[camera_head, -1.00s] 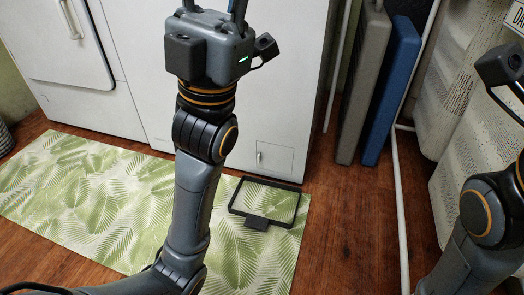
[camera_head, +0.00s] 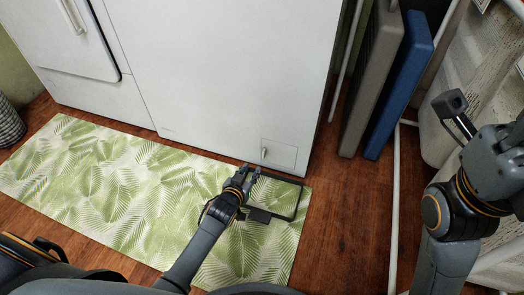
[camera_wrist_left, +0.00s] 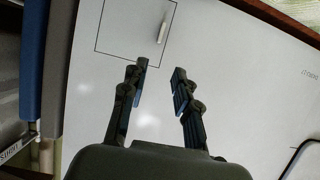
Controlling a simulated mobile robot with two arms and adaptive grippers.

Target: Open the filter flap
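The filter flap (camera_head: 280,156) is a small square outlined panel low on the right of the white machine's front, and it looks closed. A small pale handle (camera_head: 264,153) stands near its left side in the head view. In the left wrist view the flap (camera_wrist_left: 120,30) and its handle (camera_wrist_left: 163,27) show ahead of the fingertips. My left gripper (camera_head: 249,170) is low in front of the flap, its fingers apart with nothing between them (camera_wrist_left: 159,75). It appears short of the handle.
The white machine (camera_head: 230,70) stands on a reddish wood floor (camera_head: 345,215). Grey (camera_head: 372,85) and blue (camera_head: 402,85) panels lean at the right, by a white pipe (camera_head: 394,210).

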